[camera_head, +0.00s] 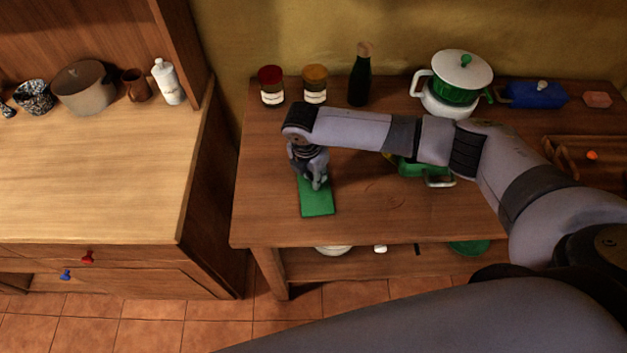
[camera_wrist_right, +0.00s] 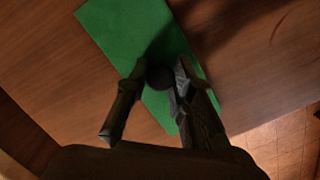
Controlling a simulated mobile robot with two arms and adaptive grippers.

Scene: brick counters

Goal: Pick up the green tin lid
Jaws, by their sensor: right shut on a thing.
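The green tin lid (camera_head: 317,202) is a flat green rectangle over the front left part of the right-hand wooden table (camera_head: 270,215). My right gripper (camera_head: 314,184) points down at the lid's far half and hides part of it. In the right wrist view the lid (camera_wrist_right: 124,28) lies beneath my right gripper (camera_wrist_right: 160,82), whose fingers are shut on a dark round knob (camera_wrist_right: 160,77) on the lid. I cannot tell whether the lid touches the table. My left gripper is not in view.
Two jars (camera_head: 271,86), a dark bottle (camera_head: 361,78) and a white-lidded pot (camera_head: 455,75) stand along the back. A green container (camera_head: 408,166) is partly hidden under my right arm. A blue box (camera_head: 535,96) and wooden tray (camera_head: 562,158) are at right. The table's front middle is clear.

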